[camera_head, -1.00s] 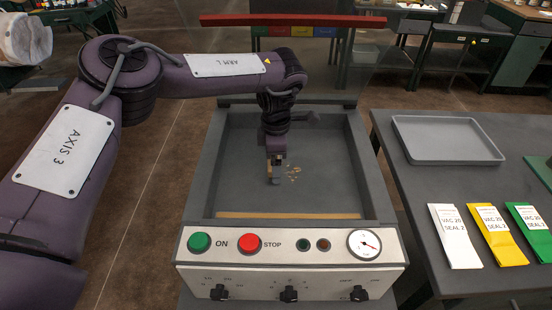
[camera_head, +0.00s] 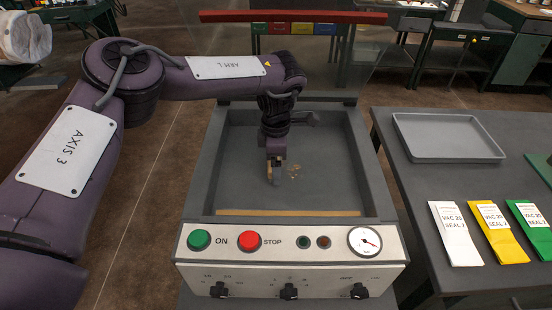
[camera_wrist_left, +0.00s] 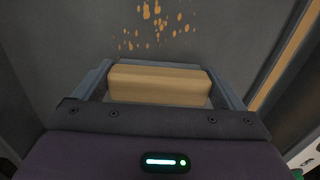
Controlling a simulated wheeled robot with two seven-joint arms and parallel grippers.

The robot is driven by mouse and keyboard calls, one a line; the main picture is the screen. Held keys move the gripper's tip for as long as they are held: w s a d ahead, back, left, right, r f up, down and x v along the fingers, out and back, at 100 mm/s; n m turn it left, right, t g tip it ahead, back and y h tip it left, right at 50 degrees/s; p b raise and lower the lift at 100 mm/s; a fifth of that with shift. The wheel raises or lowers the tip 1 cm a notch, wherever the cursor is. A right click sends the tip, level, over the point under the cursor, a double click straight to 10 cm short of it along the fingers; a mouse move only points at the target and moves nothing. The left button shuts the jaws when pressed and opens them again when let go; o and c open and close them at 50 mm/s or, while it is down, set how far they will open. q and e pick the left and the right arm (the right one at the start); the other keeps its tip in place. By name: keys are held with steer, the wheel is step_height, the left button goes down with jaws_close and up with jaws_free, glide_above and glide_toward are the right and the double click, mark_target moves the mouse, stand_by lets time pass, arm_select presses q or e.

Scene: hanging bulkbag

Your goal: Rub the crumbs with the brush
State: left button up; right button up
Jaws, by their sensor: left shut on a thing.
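The crumbs (camera_head: 294,171) are small tan flecks on the grey floor of the machine's open chamber, just right of my left gripper. In the left wrist view the crumbs (camera_wrist_left: 153,20) lie scattered beyond the brush. My left gripper (camera_head: 275,160) points down into the chamber. It is shut on the brush, whose pale wooden block (camera_wrist_left: 160,84) sits between the fingers. In the head view the lower part of the brush (camera_head: 275,179) is at the chamber floor, beside the crumbs. I cannot tell whether it touches them. My right gripper is not in view.
The chamber has raised grey walls and a tan bar (camera_head: 288,213) at its front. The control panel (camera_head: 335,246) has buttons and a gauge. A clear lid with a red edge (camera_head: 290,18) stands open behind. A table at right holds a grey tray (camera_head: 446,158) and several bag stacks.

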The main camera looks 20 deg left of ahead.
arm_select(q)
steer(key=shift+f, duration=0.3)
steer(key=shift+d, duration=0.1)
